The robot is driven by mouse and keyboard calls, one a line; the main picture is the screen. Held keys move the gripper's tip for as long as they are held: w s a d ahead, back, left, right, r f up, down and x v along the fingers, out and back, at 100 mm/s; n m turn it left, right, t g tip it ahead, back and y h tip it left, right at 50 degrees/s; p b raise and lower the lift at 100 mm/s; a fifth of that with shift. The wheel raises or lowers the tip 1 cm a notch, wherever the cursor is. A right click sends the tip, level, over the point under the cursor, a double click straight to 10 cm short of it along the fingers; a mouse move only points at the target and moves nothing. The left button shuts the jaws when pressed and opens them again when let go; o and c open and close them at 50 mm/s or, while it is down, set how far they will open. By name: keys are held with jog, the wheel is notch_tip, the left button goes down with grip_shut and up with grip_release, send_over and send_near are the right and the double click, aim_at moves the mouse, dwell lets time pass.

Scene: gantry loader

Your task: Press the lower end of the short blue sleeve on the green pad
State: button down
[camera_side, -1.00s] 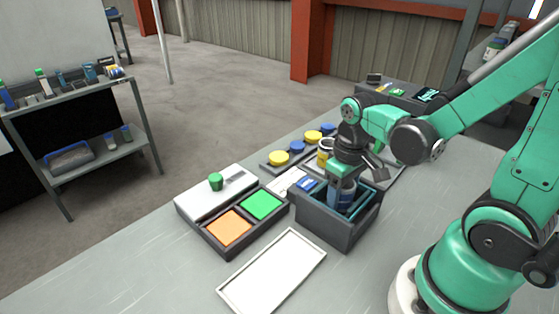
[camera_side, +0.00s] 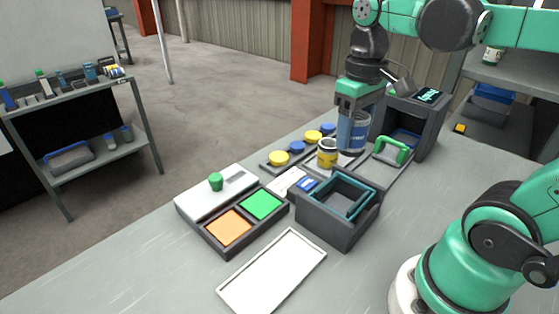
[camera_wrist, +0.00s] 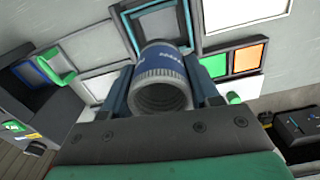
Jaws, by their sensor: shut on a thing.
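My gripper (camera_side: 353,122) is shut on a short blue sleeve (camera_side: 351,138) and holds it upright, high at the back of the bench. In the wrist view the blue sleeve (camera_wrist: 163,69) sits between both fingers, its ribbed, hollow grey end facing the camera. The green pad (camera_side: 263,204) lies beside an orange pad (camera_side: 229,228) in a dark frame, left of and in front of the gripper. Nothing touches the green pad. It also shows in the wrist view (camera_wrist: 215,65).
A dark open bin (camera_side: 345,232) stands between the gripper and the pads. A yellow can (camera_side: 327,153) and several yellow and blue caps stand left of the sleeve. A green handle (camera_side: 393,149) and a dark machine (camera_side: 418,118) are at right. An empty white tray (camera_side: 272,272) lies in front.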

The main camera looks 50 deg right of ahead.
notch_tip(320, 180, up, 6)
jog(key=n, duration=0.6)
send_near(261, 204)
jog(key=shift+f, duration=3.15)
jog(key=shift+r, duration=3)
